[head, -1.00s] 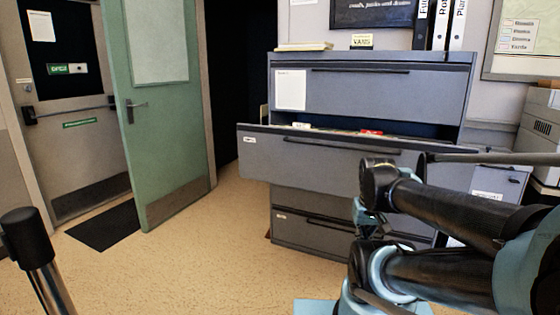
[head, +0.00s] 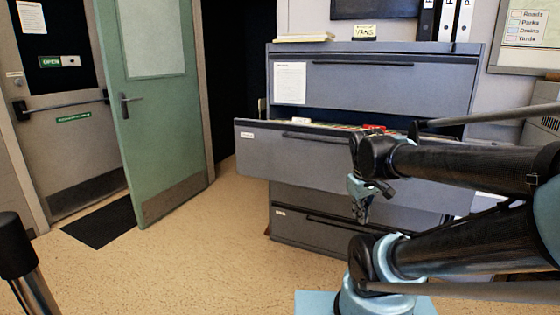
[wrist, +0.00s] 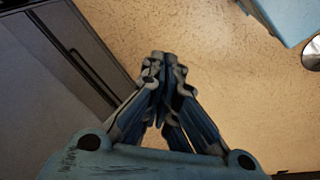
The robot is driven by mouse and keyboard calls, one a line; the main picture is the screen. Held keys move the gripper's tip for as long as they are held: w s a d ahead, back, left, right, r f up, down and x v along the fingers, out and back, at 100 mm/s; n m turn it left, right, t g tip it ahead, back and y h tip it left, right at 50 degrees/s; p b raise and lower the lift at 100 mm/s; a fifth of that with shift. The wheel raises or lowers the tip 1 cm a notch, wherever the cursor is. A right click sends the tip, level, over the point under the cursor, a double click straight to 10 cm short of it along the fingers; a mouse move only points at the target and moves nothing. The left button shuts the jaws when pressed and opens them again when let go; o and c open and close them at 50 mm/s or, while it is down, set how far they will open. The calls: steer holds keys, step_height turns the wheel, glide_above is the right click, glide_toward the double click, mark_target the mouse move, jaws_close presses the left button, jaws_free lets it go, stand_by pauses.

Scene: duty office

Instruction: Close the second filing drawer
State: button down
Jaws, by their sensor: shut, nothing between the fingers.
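A grey filing cabinet (head: 380,62) stands against the wall. Its second drawer (head: 290,158) is pulled well out, with red and white items and files showing inside. The top drawer and the drawers below look shut. My gripper (head: 362,215) hangs pointing down in front of the right part of the open drawer, and my arm hides that drawer's right end. In the wrist view my gripper (wrist: 162,62) has its fingertips together, with nothing between them. Grey drawer fronts (wrist: 75,55) show at the upper left there, apart from the fingers.
A green door (head: 160,100) stands open at the left, with a dark mat (head: 100,222) by it. A black-topped post (head: 17,245) is at the near left. Speckled floor (head: 200,260) before the cabinet is clear.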

steer(key=w+a+r+n+t+h, duration=0.1)
steer(key=w+a+r+n, duration=0.35)
steer(key=w+n, duration=0.3)
steer(key=w+a+r+n+t+h, duration=0.1)
steer(key=w+a+r+n, duration=0.3)
steer(key=w+a+n, duration=0.4)
steer(key=w+a+r+n+t, duration=0.1)
steer(key=w+a+n+t, duration=0.1)
steer(key=w+a+n, duration=0.6)
steer(key=w+a+r+n+t, duration=0.1)
steer(key=w+a+n+t, duration=0.15)
steer(key=a, duration=0.85)
glide_toward(282, 163)
step_height(282, 163, down, 3)
steer(key=shift+w+d+r+n+g, duration=0.1)
steer(key=shift+w+d+n+g, duration=0.15)
steer(key=shift+w, duration=0.35)
steer(key=shift+w+d+n+g, duration=0.15)
steer(key=shift+w+d, duration=0.15)
steer(key=shift+w, duration=0.3)
steer(key=shift+w+d, duration=0.15)
steer(key=shift+w, duration=0.25)
steer(key=shift+w, duration=0.1)
